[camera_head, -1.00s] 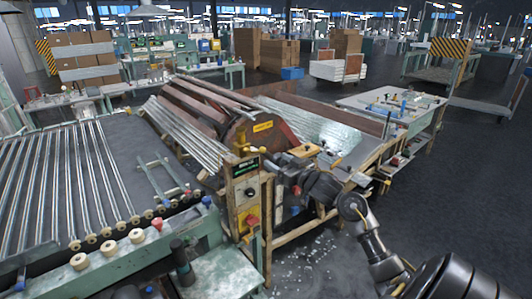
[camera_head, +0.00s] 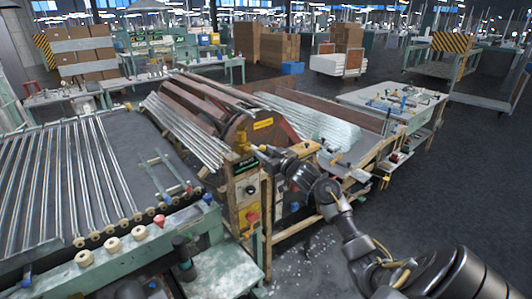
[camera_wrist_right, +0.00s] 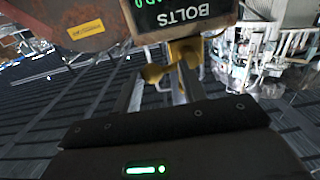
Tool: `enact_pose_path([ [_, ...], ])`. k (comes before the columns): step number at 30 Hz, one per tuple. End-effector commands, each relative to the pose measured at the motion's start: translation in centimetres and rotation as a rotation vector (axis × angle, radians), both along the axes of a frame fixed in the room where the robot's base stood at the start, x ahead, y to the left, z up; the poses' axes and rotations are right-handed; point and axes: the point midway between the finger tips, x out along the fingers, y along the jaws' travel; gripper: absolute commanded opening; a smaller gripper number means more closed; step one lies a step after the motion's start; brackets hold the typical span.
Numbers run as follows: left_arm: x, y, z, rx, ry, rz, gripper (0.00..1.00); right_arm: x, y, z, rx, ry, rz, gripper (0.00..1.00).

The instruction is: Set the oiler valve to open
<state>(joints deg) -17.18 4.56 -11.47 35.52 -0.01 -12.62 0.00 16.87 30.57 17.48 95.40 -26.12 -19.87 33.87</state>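A brass-yellow fitting (camera_wrist_right: 186,50) that looks like the oiler valve sits by the dark box lettered BOLTS (camera_wrist_right: 180,15) in the right wrist view. In the head view this fitting (camera_head: 243,146) is small, at the top of the yellow control post (camera_head: 246,190). My right gripper (camera_head: 258,150) reaches it from the right. In the right wrist view the fingers of my right gripper (camera_wrist_right: 160,85) are apart, with yellow metal at or just beyond the tips. I cannot tell whether they touch it, nor the valve's setting. My left gripper is not visible.
The rusty red drum housing (camera_head: 262,128) with a yellow label stands right behind the post. A worktable (camera_head: 395,105) stands at the back right. The floor (camera_head: 450,180) to the right is clear.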

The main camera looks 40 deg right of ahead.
Motion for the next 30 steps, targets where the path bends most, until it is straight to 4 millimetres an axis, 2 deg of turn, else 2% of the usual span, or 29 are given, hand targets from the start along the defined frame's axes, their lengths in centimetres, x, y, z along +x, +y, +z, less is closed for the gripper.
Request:
enact_pose_path([
  [1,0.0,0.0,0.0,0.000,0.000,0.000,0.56,0.0,-0.2,0.0,0.001,0.000,-0.006,0.29],
  [3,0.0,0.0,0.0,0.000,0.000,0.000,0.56,-0.1,-0.3,0.1,0.001,-0.001,-0.006,0.20],
  [4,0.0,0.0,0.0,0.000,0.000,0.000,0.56,-0.1,-0.3,0.1,0.001,-0.001,-0.007,0.19],
  [14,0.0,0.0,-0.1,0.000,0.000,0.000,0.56,-0.1,-0.4,0.3,-0.062,0.001,-0.008,0.18],
  [20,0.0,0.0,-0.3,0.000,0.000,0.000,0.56,-0.1,-0.3,1.0,-0.196,0.001,-0.009,0.18],
  [30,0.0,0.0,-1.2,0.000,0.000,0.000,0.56,-0.1,0.1,2.2,-0.513,0.007,-0.011,0.18],
])
